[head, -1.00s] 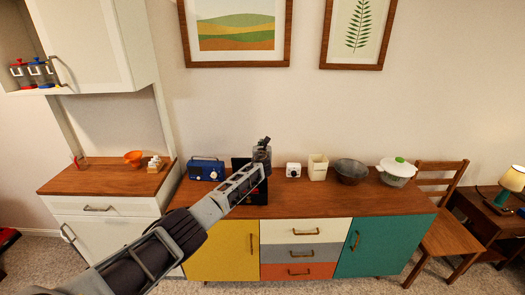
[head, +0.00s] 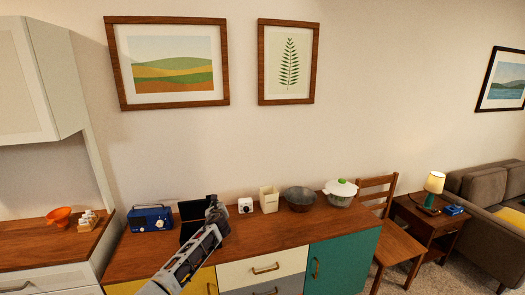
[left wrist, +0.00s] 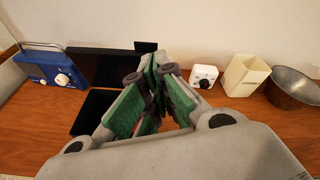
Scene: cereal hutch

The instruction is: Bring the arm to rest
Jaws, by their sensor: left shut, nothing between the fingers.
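My left arm comes in from the bottom of the head view, and its gripper (head: 216,212) is above the wooden sideboard top (head: 250,236). In the left wrist view the gripper (left wrist: 152,72) has its green-padded fingers together, with nothing held. Behind the fingers are a black panel-like object (left wrist: 100,68) and, left of it, a blue radio (left wrist: 52,68). My right gripper does not show in either view.
A wooden chair (head: 398,245) stands to the right. An orange funnel-like item (head: 59,217) is on the left counter.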

